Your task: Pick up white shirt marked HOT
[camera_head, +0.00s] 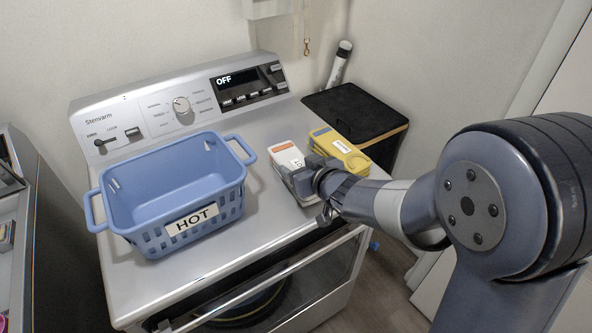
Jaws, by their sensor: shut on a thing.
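A folded white shirt (287,156) with an orange patch lies on the right part of the washer top, beside a folded yellow item (343,152). Lettering on its patch is too small to read. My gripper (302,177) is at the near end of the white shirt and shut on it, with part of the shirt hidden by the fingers. The shirt looks to be at or just above the washer top; I cannot tell if it is lifted. A blue basket (128,198) with a white HOT label (191,219) on its front stands to the left.
The washer (262,207) has a rear control panel with a knob (182,105) and a display (236,79) reading OFF. Its front glass door (290,300) is below. A dark bin (352,108) stands behind right. Bare washer top lies between basket and shirt.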

